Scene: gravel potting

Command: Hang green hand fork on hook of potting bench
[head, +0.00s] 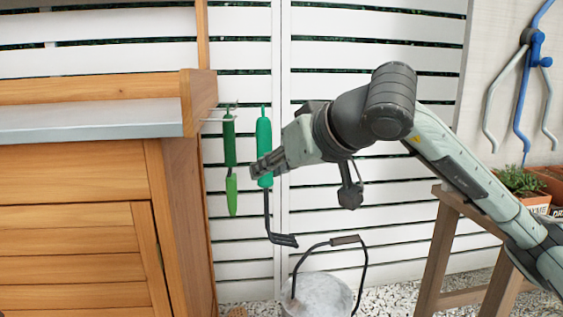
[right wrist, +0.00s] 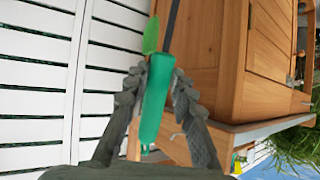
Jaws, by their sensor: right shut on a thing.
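The green hand fork (head: 265,149) hangs upright, handle up and dark tines (head: 284,240) down. My right gripper (head: 262,170) is shut on its handle, in the air to the right of the potting bench (head: 177,200). The right wrist view also shows the fork's handle (right wrist: 156,98) between both fingers. Metal hooks (head: 219,115) stick out from the bench's side near its top. A second green tool (head: 230,150) hangs there, to the left of the fork, with a gap between them. My left gripper is in neither view.
A metal bucket (head: 318,295) with a raised handle stands on the gravel below the fork. A white slatted fence (head: 335,22) is behind. A wooden stand (head: 446,235) and potted plants (head: 518,182) are at the right. A blue-handled tool (head: 526,90) hangs on the right wall.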

